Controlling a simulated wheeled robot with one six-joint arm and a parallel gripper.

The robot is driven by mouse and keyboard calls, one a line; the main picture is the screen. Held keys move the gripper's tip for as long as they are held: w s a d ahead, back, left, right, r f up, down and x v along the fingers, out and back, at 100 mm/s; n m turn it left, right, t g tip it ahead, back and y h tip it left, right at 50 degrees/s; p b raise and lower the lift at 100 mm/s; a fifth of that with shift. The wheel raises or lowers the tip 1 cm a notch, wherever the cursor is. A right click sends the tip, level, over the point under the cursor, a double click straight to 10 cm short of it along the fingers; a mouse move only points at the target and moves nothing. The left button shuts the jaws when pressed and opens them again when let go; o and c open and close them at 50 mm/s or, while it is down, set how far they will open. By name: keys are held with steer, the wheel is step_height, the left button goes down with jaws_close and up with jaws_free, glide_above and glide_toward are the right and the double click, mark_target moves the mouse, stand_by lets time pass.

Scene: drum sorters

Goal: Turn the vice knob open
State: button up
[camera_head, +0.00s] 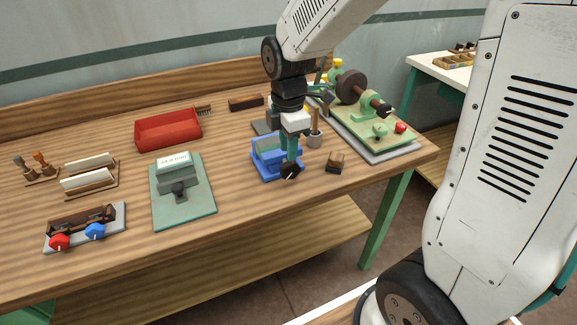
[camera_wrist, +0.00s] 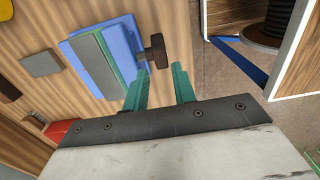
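My gripper (camera_head: 291,160) points down at the knob and hides part of the vice in the head view. In the wrist view my gripper (camera_wrist: 162,70) has its two teal fingers apart, with nothing between them. The knob lies just beyond the fingertips, nearer the left one. Contact cannot be told.
A small brown block (camera_head: 335,163) and a grey cup (camera_head: 314,139) with a tool stand right of the vice. A green machine (camera_head: 375,125) is further right. A green plate with a display device (camera_head: 177,170) stands left. Bench between them is clear.

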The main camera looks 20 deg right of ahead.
mark_target(289, 178)
step_height(289, 178, down, 7)
steer(key=shift+r, duration=0.15)
jaws_close()
